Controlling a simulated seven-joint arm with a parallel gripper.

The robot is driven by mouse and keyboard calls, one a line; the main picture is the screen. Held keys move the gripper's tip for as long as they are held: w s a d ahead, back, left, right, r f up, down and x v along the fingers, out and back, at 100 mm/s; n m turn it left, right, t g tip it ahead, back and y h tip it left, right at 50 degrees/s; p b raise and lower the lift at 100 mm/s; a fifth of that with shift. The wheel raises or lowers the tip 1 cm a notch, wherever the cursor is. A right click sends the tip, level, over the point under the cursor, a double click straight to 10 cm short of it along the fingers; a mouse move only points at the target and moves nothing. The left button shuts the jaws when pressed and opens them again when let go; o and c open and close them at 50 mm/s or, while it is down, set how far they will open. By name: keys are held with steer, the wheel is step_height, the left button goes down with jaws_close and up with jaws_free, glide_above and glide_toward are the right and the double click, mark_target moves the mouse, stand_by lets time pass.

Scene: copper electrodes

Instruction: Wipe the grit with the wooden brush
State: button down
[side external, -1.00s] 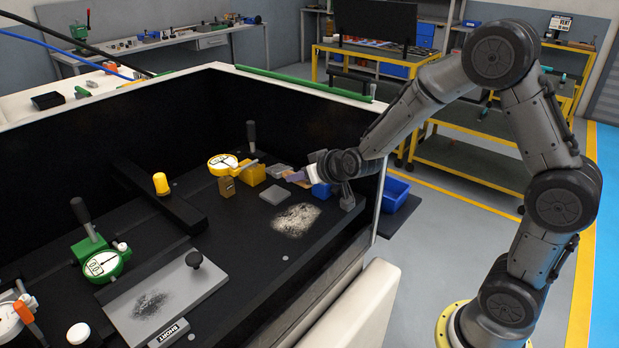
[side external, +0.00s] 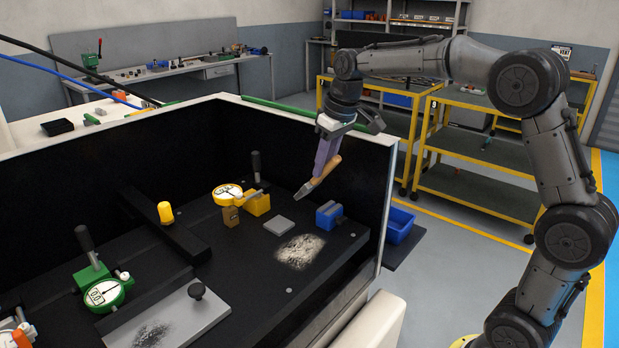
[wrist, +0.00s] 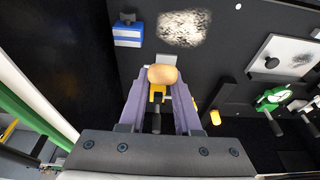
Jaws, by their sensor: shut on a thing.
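The wooden brush (side external: 327,171) has a tan handle and a grey head that points down and to the left. My gripper (side external: 325,160) has purple fingers and is shut on the brush, holding it tilted above the black bench. In the wrist view the rounded handle end (wrist: 162,74) shows between the fingers. The pale speckled grit (side external: 299,251) lies on the bench below and in front of the brush, apart from it. The grit also shows at the top of the wrist view (wrist: 184,28).
A blue block (side external: 329,215) and a grey square (side external: 279,227) sit near the grit. A yellow gauge (side external: 228,193) stands further left. A grey plate (side external: 170,318) with a dark smudge and knob lies at the front left. Black walls (side external: 352,185) edge the bench.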

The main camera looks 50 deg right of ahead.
steer(key=shift+s+d+r+g, duration=0.2)
steer(key=shift+s+r+g, duration=0.1)
steer(key=shift+s+r, duration=0.35)
steer(key=shift+s, duration=0.1)
steer(key=shift+s+x, duration=0.25)
steer(key=shift+x, duration=0.9)
steer(key=shift+s+x, duration=0.25)
steer(key=shift+x, duration=0.9)
